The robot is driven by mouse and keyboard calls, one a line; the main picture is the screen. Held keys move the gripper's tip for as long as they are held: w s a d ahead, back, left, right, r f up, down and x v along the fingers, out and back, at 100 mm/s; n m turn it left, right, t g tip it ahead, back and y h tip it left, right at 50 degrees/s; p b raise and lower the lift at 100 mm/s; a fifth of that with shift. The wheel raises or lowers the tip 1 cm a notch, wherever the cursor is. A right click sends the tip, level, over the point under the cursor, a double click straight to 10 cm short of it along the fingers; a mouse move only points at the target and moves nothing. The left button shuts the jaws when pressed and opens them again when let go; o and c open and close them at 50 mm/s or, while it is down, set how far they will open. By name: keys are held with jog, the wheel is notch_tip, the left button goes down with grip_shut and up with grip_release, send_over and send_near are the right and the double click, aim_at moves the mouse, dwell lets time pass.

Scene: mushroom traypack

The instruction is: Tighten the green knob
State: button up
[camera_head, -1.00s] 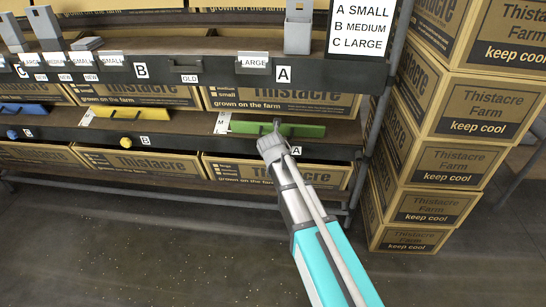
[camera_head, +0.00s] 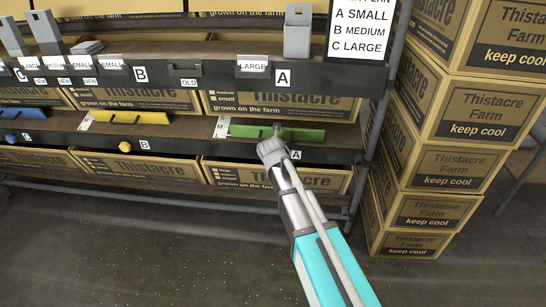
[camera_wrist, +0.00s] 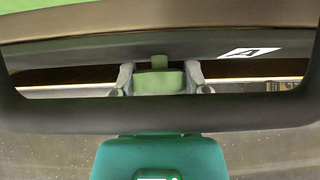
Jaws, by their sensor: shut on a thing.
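The green knob (camera_wrist: 158,82) shows in the wrist view under the dark shelf edge, between the two fingers of my gripper (camera_wrist: 160,84). The fingers sit against its left and right sides, shut on it. In the head view my gripper (camera_head: 274,150) is at the front edge of the lower shelf and hides the knob. The green bar (camera_head: 277,133) lies on the shelf just behind the gripper, beside the A label (camera_head: 296,155). The green part also fills the upper left corner of the wrist view.
A yellow knob (camera_head: 125,147) and a blue knob (camera_head: 11,139) sit along the same shelf edge to the left. Stacked cartons (camera_head: 430,165) stand close on the right, past the rack's post. Cardboard boxes (camera_head: 280,178) fill the level below. The floor in front is clear.

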jog(key=shift+a, duration=0.2)
jog(key=shift+d, duration=0.15)
jog(key=shift+y, duration=0.4)
jog(key=m+y, duration=0.1)
jog(key=m+y+b, duration=0.1)
jog(key=y, duration=0.1)
jog(key=shift+d+f+b, duration=0.15)
jog(key=shift+d+b, duration=0.05)
jog(key=shift+b, duration=0.1)
jog(key=shift+m+t+y+b, duration=0.4)
jog(key=shift+m+y+b, duration=0.35)
jog(key=shift+y, duration=0.35)
jog(key=o, duration=1.1)
jog(key=shift+o, duration=0.2)
